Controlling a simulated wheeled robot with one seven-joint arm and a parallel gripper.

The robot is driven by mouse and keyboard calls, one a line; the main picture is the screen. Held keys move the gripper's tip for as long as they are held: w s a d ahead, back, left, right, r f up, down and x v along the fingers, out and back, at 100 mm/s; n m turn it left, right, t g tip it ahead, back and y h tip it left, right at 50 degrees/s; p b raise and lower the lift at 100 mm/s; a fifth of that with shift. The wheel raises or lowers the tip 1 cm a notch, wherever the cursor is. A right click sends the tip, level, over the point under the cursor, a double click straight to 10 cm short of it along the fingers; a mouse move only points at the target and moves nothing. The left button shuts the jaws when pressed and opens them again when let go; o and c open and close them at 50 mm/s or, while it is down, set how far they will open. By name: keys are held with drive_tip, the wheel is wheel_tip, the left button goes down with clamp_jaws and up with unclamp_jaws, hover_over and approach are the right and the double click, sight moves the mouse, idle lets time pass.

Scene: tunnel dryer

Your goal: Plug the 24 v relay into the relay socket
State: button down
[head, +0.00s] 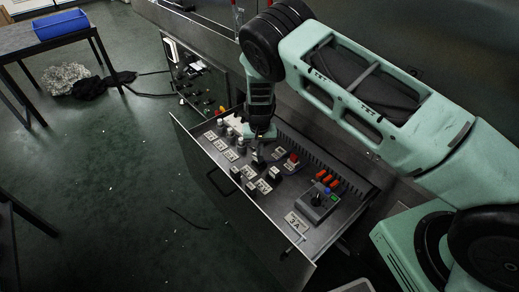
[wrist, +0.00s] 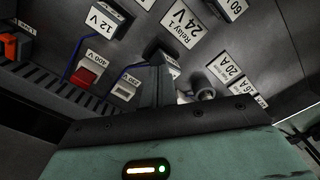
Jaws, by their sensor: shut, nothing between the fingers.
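My gripper (head: 257,152) reaches down into the open drawer (head: 185,136); its fingers also show in the wrist view (wrist: 158,80), shut and empty. In the wrist view a label reading "Relay 1 24 V" (wrist: 186,22) lies just beyond the fingertips. A dark block beside this label is partly covered by the fingers; I cannot tell whether it is the relay or the socket. A block marked "12 V" (wrist: 106,19) sits to the left, with a blue wire near it. The relay and its socket cannot be told apart for sure in the head view.
A red part (wrist: 88,70) sits by a 400 V label. Fuse labels such as "20 A" (wrist: 229,67) stand at right. A grey box with a knob (head: 318,201) and several orange parts fill the drawer's right end. A blue bin (head: 62,24) stands on a table.

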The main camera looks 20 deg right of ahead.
drive_tip(key=shift+r+p, duration=1.05)
drive_tip(key=shift+r, duration=0.35)
wheel_tip(320, 180, up, 17)
drive_tip(key=p, duration=0.2)
drive_tip(key=s+a+r+n+y, duration=0.1)
drive_tip(key=s+a+r+n, duration=0.15)
drive_tip(key=s+r, duration=0.35)
drive_tip(key=s+a+r+n, duration=0.1)
drive_tip(key=s+a+r, duration=0.3)
drive_tip(key=s, duration=0.4)
drive_tip(key=s+a+r+n+y, duration=0.1)
drive_tip(key=s+a+r+n, duration=0.1)
drive_tip(key=s+a+r, duration=0.3)
drive_tip(key=s+d+r+n+h, duration=0.1)
drive_tip(key=s+d+r+n, duration=0.15)
drive_tip(key=s, duration=0.75)
drive_tip(key=s+d+r+n, duration=0.2)
drive_tip(key=s+d+n, duration=0.1)
drive_tip(key=s, duration=0.6)
wheel_tip(320, 180, up, 12)
drive_tip(key=p, duration=1.3)
drive_tip(key=shift+a+m, duration=0.15)
drive_tip(key=shift+m, duration=0.15)
